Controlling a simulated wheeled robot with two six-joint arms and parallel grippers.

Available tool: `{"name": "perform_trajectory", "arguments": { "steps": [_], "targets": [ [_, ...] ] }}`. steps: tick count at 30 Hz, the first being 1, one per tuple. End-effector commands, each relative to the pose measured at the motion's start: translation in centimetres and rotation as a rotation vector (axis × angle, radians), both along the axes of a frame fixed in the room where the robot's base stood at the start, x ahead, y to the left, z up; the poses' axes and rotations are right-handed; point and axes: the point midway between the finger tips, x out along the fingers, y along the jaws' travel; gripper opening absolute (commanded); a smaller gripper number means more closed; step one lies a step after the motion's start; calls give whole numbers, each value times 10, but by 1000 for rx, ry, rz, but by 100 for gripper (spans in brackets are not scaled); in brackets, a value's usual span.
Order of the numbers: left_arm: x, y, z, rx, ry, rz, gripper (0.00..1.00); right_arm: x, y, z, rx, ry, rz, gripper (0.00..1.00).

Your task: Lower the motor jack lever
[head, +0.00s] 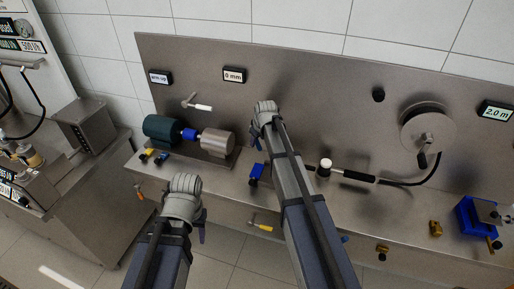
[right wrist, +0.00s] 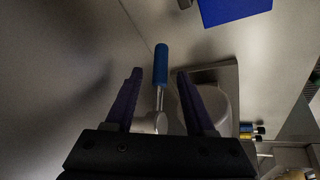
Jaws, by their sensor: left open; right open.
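A lever with a blue handle (right wrist: 161,65) and a silver stem shows in the right wrist view. It lies between the two purple fingers of my right gripper (right wrist: 160,78), which are apart with a gap on each side. I cannot tell from the pictures whether it is the motor jack lever. In the head view the right gripper (head: 257,140) is beside the silver cylinder (head: 217,142) of the motor set, mostly hidden by its own wrist. The dark green motor (head: 162,130) sits left of it. My left gripper (head: 202,232) is open and empty at the bench's front.
A blue block (head: 257,173) stands close to my right gripper. A white-handled lever (head: 198,106) is on the back panel. A yellow-handled lever (head: 262,227) is at the front edge.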

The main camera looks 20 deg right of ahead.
Motion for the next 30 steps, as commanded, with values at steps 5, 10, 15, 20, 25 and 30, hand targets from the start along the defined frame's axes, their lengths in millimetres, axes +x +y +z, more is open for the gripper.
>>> {"name": "perform_trajectory", "arguments": {
  "steps": [5,10,15,20,25,30],
  "targets": [
    [0,0,-26,0,0,0,50,11,0,-26,0,0,0,55],
    [0,0,-30,0,0,0,50,14,0,-30,0,0,0,55],
    [0,0,-29,0,0,0,50,13,0,-29,0,0,0,55],
    [0,0,-29,0,0,0,50,13,0,-29,0,0,0,42],
    [0,0,-29,0,0,0,50,13,0,-29,0,0,0,23],
    [0,0,-29,0,0,0,50,13,0,-29,0,0,0,4]
  ]
}}
